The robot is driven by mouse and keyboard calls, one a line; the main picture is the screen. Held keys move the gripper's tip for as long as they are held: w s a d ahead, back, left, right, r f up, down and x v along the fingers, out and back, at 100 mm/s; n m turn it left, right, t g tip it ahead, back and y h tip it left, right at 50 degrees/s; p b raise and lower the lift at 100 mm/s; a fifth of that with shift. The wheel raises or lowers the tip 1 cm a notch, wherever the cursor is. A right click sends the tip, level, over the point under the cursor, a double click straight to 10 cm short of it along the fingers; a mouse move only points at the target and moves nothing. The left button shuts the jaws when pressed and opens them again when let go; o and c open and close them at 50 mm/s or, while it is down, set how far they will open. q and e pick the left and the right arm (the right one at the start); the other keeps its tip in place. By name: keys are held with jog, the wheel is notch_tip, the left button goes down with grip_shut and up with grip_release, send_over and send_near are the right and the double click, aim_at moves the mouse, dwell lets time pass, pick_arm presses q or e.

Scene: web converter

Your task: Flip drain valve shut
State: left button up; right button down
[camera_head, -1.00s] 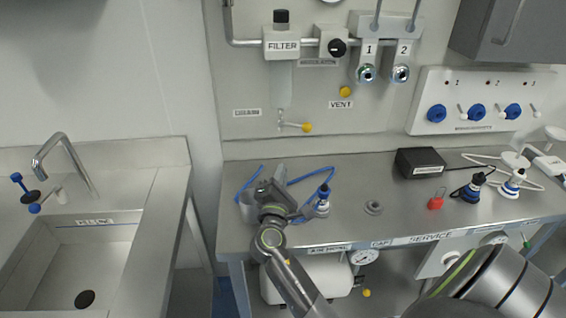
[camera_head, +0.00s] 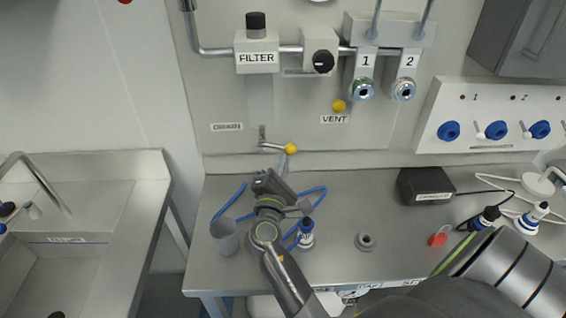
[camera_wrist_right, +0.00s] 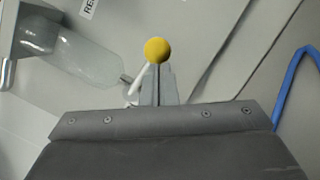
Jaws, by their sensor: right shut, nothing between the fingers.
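The drain valve's lever with a yellow ball end (camera_head: 290,149) sticks out to the right, roughly level, from the valve under the filter bowl (camera_head: 260,100). A drain label (camera_head: 226,127) is left of it. In the right wrist view the yellow ball (camera_wrist_right: 157,50) is just beyond the fingertips, with the pale lever (camera_wrist_right: 138,78) slanting down-left from it. My right gripper (camera_head: 283,163) is shut and empty, its tips just below the ball in the head view. I cannot tell whether they touch the ball or lever. My left gripper is not in view.
A vent knob (camera_head: 339,106) and two numbered fittings (camera_head: 363,90) are to the right on the panel. Below, the steel bench (camera_head: 335,195) holds a grey cup (camera_head: 224,237), blue tubing (camera_head: 228,204), a blue-and-white fitting (camera_head: 306,234) and a black box (camera_head: 425,186).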

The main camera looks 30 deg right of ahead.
jog(key=shift+r+n+p, duration=0.55)
jog(key=shift+r+n, duration=0.15)
jog(key=shift+n, duration=0.1)
jog(key=shift+t, duration=0.3)
